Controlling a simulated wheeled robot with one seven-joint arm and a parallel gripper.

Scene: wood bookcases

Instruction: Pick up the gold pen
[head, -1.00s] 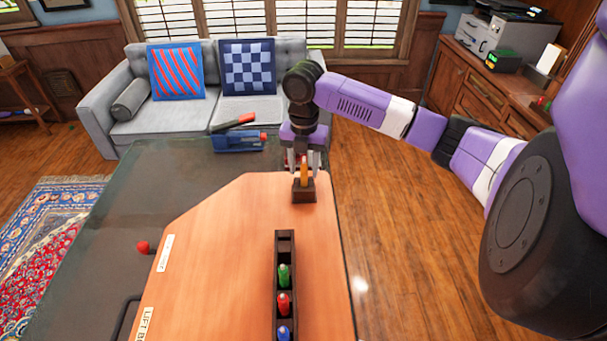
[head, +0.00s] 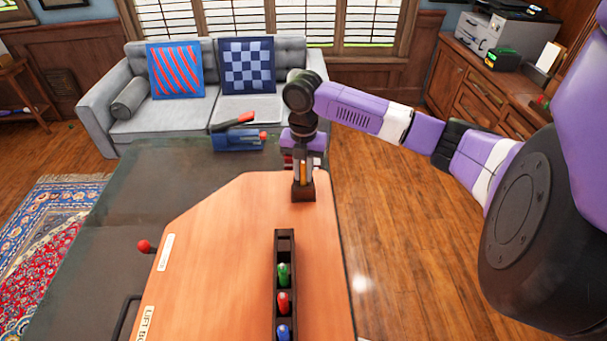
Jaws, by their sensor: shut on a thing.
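The gold pen (head: 303,173) stands upright in a small dark brown holder (head: 304,194) at the far right end of the orange wooden board. My gripper (head: 303,175) points straight down over the holder. Its fingers are shut on the upper part of the pen. The pen's lower end is hidden inside the holder, and its top is hidden by my gripper.
A long dark rack (head: 285,245) with a green, a red and a blue marker stands nearer on the board (head: 220,240). A blue box (head: 238,141) with a red-handled thing sits at the table's far edge.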

